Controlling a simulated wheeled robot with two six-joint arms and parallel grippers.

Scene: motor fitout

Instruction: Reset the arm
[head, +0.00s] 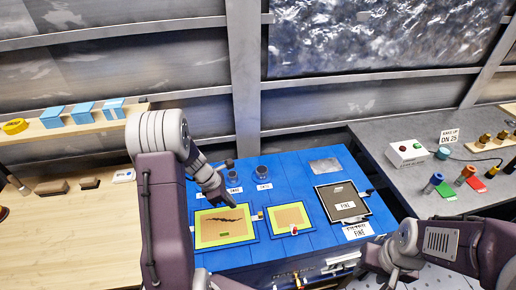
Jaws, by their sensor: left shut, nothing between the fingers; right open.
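My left arm rises from the bottom and bends over the blue bench (285,180). Its gripper (226,193) is shut and empty, pointing down above the left green-edged panel (240,231). That panel has a dark jagged mark on its tan face. My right arm comes in at the lower right, in front of the bench. Its gripper (384,278) is low near the bottom edge, open, and partly cut off by the frame.
A smaller green-edged panel (290,222) and a dark framed panel (343,206) lie on the blue bench. A wooden table (60,230) with small blocks is at left. A grey table (415,180) at right holds a white box (407,153) and coloured cylinders.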

